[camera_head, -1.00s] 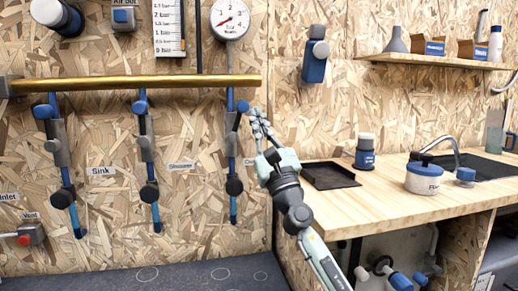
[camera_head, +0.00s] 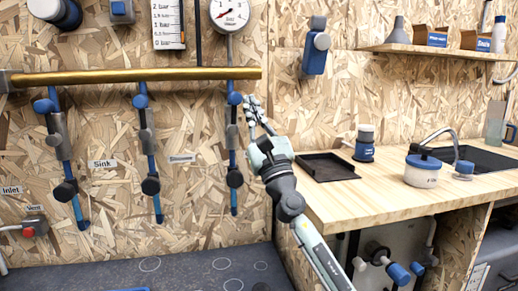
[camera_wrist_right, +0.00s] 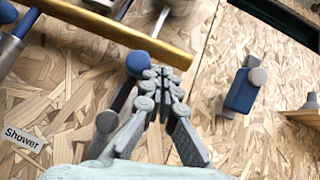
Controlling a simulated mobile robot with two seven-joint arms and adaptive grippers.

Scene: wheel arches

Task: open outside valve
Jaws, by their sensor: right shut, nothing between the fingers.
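Three blue pipes hang from a brass pipe (camera_head: 140,77) on the wall. The rightmost pipe (camera_head: 232,201) has a blue knob (camera_head: 234,98) at its top, a grey piece below it and a black knob (camera_head: 234,179) lower down. No label for it can be read; my right arm covers the wall beside it. My right gripper (camera_head: 249,104) is shut and empty, just right of the blue knob. In the right wrist view its fingers (camera_wrist_right: 160,76) partly overlap the blue knob (camera_wrist_right: 137,63); I cannot tell whether they touch. My left gripper is not in view.
The Sink (camera_head: 102,163) and Shower (camera_head: 182,158) labels sit beside the pipes to the left. A gauge (camera_head: 229,13) is above the brass pipe. A wooden counter (camera_head: 390,195) with a black tray (camera_head: 327,167) stands to the right. A blue wall fitting (camera_head: 315,60) is above it.

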